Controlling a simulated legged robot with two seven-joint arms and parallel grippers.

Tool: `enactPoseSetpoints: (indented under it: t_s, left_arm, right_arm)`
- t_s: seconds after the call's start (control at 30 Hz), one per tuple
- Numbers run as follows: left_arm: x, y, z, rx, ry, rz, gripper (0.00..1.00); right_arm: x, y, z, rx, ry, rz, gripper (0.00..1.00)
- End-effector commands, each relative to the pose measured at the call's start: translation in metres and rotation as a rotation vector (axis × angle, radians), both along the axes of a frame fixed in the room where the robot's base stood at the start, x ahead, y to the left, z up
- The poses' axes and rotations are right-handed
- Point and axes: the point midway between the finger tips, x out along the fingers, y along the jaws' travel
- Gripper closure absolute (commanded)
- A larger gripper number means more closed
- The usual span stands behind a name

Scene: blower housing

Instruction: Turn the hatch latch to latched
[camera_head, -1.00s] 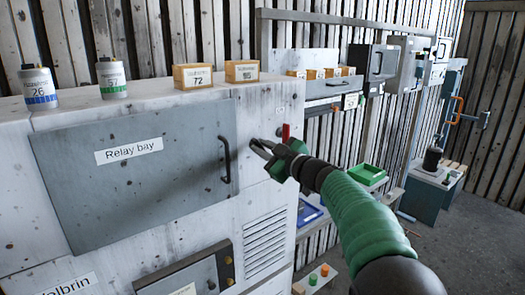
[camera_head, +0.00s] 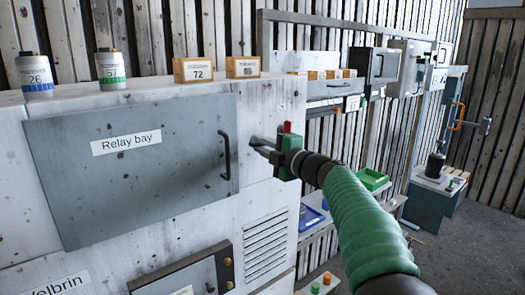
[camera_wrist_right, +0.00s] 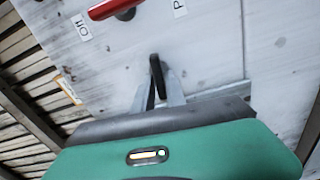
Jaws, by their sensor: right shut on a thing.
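The grey hatch (camera_head: 150,170) labelled "Relay bay" is closed flat on the front of the white cabinet, with a dark bar handle (camera_head: 225,156) near its right edge. My right gripper (camera_head: 258,146) is at the cabinet face just right of the hatch, apart from that handle. In the right wrist view its fingers (camera_wrist_right: 160,92) are shut on a small dark piece that looks like the hatch latch (camera_wrist_right: 156,72). In the head view the fingers hide the latch, and I cannot read its angle. My left gripper is not in view.
A red lever (camera_wrist_right: 112,9) with small labels beside it is close to my right gripper. Canisters (camera_head: 34,75) and orange boxes (camera_head: 193,70) stand on the cabinet top. A bench with a green tray (camera_head: 373,179) is at the right, with open floor beyond.

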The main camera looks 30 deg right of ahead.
Motion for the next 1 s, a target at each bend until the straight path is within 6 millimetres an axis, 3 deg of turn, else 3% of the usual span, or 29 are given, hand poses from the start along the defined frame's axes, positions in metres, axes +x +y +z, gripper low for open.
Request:
enactPoseSetpoints:
  t_s: [0.03,0.77,0.8,0.93,1.0]
  left_arm:
    - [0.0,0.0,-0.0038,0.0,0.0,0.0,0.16]
    - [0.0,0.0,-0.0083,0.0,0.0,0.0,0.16]
    - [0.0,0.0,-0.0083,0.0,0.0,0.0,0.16]
    - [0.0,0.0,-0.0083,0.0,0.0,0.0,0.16]
    - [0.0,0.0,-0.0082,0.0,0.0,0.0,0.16]
  right_arm:
    - [0.0009,0.0,-0.0073,-0.022,0.007,0.001,1.0]
    - [0.0014,0.0001,-0.009,-0.119,0.005,0.002,1.0]
    - [0.0015,0.0002,-0.0091,-0.119,0.005,0.002,0.82]
    - [0.0014,0.0004,-0.0081,-0.119,0.003,0.002,0.66]
    - [0.0012,0.0003,-0.0068,-0.118,0.001,0.002,0.65]
